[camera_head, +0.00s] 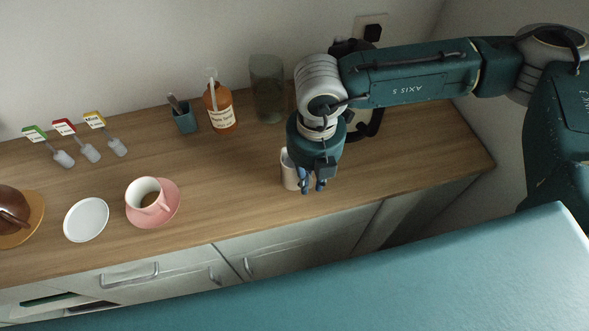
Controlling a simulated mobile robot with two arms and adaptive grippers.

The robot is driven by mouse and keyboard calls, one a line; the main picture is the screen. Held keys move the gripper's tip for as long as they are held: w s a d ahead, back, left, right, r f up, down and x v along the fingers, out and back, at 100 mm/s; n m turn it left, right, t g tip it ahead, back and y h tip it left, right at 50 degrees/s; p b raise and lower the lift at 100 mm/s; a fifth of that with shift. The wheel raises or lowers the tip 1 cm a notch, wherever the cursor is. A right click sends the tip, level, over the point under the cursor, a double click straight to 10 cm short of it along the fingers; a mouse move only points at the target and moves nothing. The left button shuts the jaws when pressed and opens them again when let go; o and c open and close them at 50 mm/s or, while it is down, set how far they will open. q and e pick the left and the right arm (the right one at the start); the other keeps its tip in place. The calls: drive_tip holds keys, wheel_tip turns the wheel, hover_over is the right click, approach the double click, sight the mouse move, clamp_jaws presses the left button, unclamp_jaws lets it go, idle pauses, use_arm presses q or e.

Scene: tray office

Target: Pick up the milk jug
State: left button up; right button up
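The milk jug (289,173) is a small whitish vessel standing on the wooden counter, right of the middle of the view. My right gripper (312,184) points down at its right side and hides much of it, including any handle. The blue fingertips show a small gap and sit close against or just in front of the jug. I cannot tell whether they touch it or hold it. My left gripper is not in view.
A kettle with a dark handle (374,124) stands behind my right arm. A glass vase (267,88), syrup bottle (220,108) and teal cup (186,122) stand along the back. A pink saucer (172,213) with a cup and a white plate (86,220) are left. Counter left of the jug is clear.

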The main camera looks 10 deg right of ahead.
clamp_jaws()
drive_tip(key=shift+r, duration=0.25)
